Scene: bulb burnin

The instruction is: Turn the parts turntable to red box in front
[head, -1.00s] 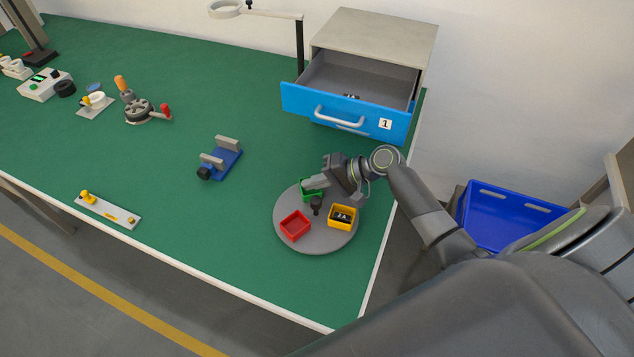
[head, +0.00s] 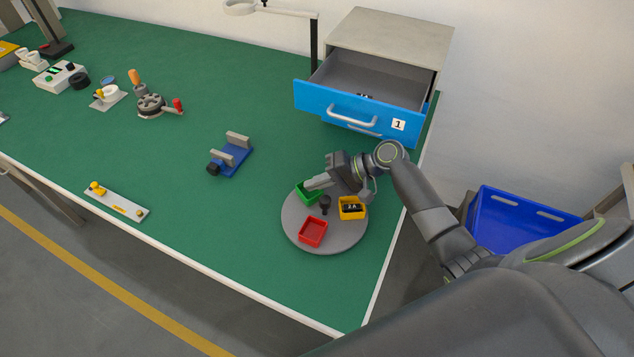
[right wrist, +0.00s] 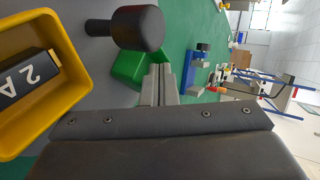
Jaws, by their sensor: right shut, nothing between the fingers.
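The round grey parts turntable (head: 338,243) lies near the table's right front edge, with a dark centre knob (head: 325,203). The red box (head: 313,232) is on its front, a little left of the knob. The yellow box (head: 352,208), holding a black part (right wrist: 25,78), is on the right. The green box (head: 304,194) is at the back left. My right gripper (head: 310,185) is shut and empty, its fingertips at the green box, which they partly hide. In the right wrist view the shut fingers (right wrist: 160,85) overlap the green box (right wrist: 130,68); contact is hard to confirm.
An open blue drawer (head: 350,112) stands behind the turntable. A blue vise (head: 231,158) is left of it. A blue bin (head: 520,222) is beyond the table's right edge.

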